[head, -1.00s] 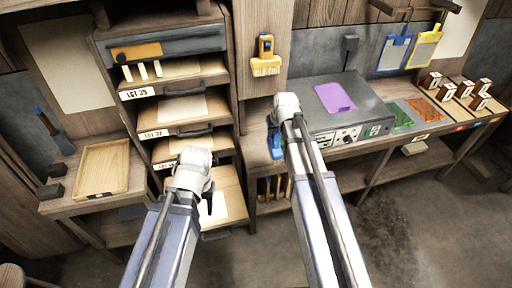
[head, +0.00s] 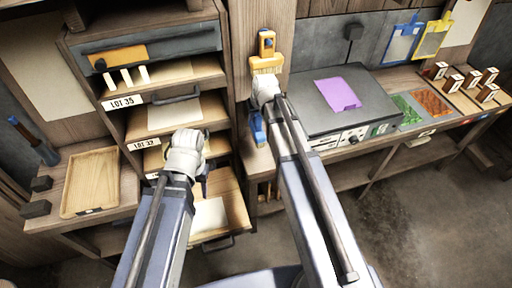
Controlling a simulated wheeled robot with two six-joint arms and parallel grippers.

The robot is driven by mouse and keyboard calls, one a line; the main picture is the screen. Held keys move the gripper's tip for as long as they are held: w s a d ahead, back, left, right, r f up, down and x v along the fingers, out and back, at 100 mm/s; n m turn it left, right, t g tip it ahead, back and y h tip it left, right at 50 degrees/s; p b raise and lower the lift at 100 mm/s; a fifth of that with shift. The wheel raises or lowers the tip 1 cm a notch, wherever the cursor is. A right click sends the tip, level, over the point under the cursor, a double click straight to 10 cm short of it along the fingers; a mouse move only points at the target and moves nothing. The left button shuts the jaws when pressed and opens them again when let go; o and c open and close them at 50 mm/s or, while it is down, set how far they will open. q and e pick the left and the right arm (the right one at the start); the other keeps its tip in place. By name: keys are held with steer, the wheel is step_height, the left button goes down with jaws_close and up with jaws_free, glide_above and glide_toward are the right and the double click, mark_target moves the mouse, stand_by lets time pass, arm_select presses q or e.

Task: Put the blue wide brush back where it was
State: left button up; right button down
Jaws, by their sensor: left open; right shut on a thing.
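A blue piece (head: 257,128), which looks like part of the blue wide brush, shows beside my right gripper (head: 261,112). That gripper is shut on it, in front of the wooden post; my arm hides most of the brush. An orange-yellow brush (head: 267,63) with pale bristles hangs on the post just above my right wrist. My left gripper (head: 204,183) is open and empty in front of the open lower drawer; its fingers are mostly hidden by its wrist.
A drawer cabinet (head: 150,45) stands left of the post, its lowest drawer (head: 235,205) pulled out. A grey machine (head: 375,95) with a purple sheet is on the right bench. A wooden tray (head: 92,180) and a blue-handled tool (head: 32,140) are at left.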

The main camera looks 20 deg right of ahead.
mark_target(259, 125)
steer(key=shift+w+f+b, duration=0.1)
steer(key=shift+f+b, duration=4.75)
steer(key=shift+f, duration=0.15)
steer(key=shift+f, duration=0.25)
steer(key=c, duration=0.6)
jaws_free()
steer(key=shift+r, duration=0.1)
steer(key=shift+p+v, duration=0.65)
steer(key=shift+v, duration=0.2)
steer(key=p+v, duration=1)
steer(key=shift+r, duration=0.35)
steer(key=s+a+n+g, duration=0.1)
steer(key=s+a+g, duration=0.1)
steer(key=s+a, duration=0.4)
steer(key=s+a+f+n+g+h, duration=0.1)
steer(key=s+a, duration=0.6)
steer(key=s, duration=0.7)
steer(key=shift+a+f+n+g+h, duration=0.35)
steer(key=shift+n+g, duration=0.35)
steer(key=shift+g, duration=0.3)
